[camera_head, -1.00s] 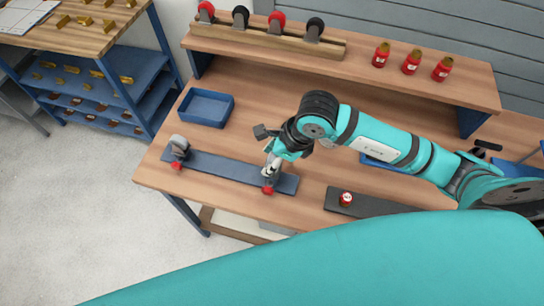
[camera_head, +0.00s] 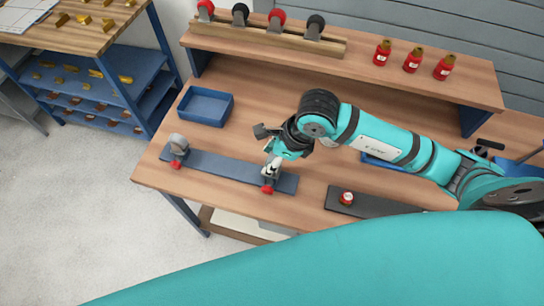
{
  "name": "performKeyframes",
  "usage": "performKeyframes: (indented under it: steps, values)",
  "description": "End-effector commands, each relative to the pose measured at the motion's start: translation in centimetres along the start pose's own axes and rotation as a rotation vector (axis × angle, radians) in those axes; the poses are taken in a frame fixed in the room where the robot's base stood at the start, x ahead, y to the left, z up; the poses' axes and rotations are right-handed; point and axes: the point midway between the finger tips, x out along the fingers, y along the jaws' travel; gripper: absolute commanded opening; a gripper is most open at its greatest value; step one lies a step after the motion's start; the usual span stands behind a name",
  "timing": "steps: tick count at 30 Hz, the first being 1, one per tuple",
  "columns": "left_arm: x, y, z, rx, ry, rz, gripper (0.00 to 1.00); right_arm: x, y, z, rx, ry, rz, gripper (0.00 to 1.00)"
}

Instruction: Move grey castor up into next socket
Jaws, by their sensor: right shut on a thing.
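My right gripper (camera_head: 271,174) is shut on a castor over the right part of the long blue-grey strip on the bench. A red part (camera_head: 267,189) shows just below the fingers; most of the castor is hidden, and I cannot tell whether it touches the strip. A castor with a grey wheel (camera_head: 179,142) and a red lower part stands at the strip's left end. Several castors with red and black wheels, such as a red one (camera_head: 277,18), stand in a wooden rail (camera_head: 262,39) on the raised shelf. My left gripper is not in view.
A blue tray (camera_head: 206,107) sits behind the strip. Several red bottles (camera_head: 412,60) stand on the shelf. A dark strip (camera_head: 375,207) holding a small red-and-white item (camera_head: 346,198) lies to the right. Bare bench lies between tray and arm.

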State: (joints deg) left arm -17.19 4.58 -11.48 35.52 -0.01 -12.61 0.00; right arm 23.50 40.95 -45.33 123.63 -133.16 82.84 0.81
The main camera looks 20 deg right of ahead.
Motion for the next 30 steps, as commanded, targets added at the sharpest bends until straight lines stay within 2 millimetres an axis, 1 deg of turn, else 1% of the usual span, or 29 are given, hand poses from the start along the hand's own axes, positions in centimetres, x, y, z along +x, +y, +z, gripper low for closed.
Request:
performKeyframes:
  steps: [8,30]
  values:
    - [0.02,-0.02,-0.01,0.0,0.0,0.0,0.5,-0.01,0.0,0.02,0.0,-0.001,0.0,0.0]
    - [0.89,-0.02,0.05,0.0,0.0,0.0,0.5,0.61,0.02,-0.23,0.0,0.0,0.0,0.0]
